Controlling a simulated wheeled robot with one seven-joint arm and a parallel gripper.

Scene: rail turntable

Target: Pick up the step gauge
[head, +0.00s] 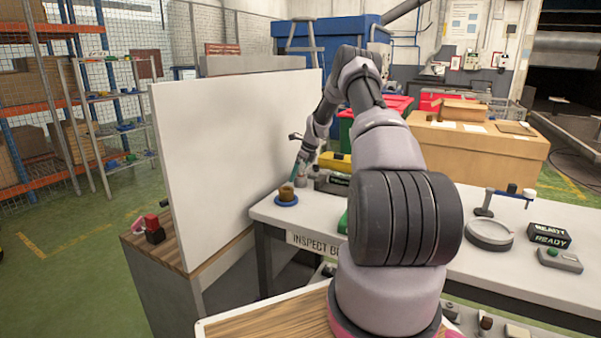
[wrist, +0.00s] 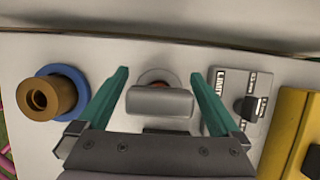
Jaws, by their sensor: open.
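My gripper (wrist: 159,74) is open, with its two teal fingers apart on either side of a grey block-shaped piece (wrist: 160,101). This piece looks like the step gauge, though its lower part is hidden by my gripper body. A round base with a little red shows just behind it. I see no finger clearly touching it. In the head view my gripper (head: 297,172) is small, pointing down at the far left end of the white bench (head: 328,217); the grey piece is hard to make out there.
A brass-coloured hollow cylinder (wrist: 47,98) stands on a blue ring (wrist: 79,77) left of my gripper. A grey panel marked "LIMIT" with a black knob (wrist: 246,107) and a yellow box (wrist: 289,125) are on the right. A white upright board (head: 220,145) stands left of the bench.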

